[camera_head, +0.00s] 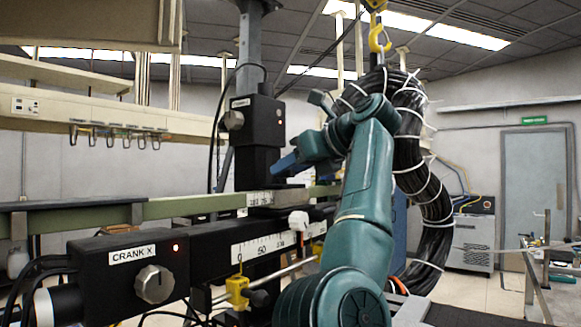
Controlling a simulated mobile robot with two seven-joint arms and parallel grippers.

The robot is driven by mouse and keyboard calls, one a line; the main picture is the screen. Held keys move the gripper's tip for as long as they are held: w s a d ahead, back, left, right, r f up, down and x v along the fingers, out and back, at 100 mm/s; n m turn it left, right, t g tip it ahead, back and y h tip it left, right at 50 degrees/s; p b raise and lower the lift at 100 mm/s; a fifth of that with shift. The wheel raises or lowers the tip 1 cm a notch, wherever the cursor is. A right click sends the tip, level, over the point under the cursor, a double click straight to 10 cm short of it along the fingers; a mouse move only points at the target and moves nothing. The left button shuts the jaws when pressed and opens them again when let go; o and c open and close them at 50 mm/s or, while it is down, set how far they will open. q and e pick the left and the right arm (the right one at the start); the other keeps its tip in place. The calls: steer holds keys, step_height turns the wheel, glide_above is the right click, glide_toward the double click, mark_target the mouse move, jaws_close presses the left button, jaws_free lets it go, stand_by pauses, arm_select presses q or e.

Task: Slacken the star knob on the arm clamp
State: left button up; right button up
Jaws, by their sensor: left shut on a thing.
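My left arm is teal, rises from the bottom middle and bends over to the left. Its gripper (283,165) shows dark blue in front of or beside the black upright column; the depth is hard to judge. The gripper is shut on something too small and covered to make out. A yellow clamp (238,291) sits on a thin metal rod under the scaled rail, with a dark knob (258,298) at its right side. I cannot tell if this knob is star-shaped; the gripper is well above it in the picture. My right gripper is not in view.
A black box labelled CRANK X (130,265) with a silver knob stands at the lower left. A second black box (253,122) is on the column. A black cable bundle (410,130) hangs from a yellow hook (379,40) close behind my arm. A green beam crosses behind.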

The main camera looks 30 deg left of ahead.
arm_select(q)
steer(key=shift+w+n+g, duration=0.1)
steer(key=shift+n+g, duration=0.4)
steer(key=o, duration=1)
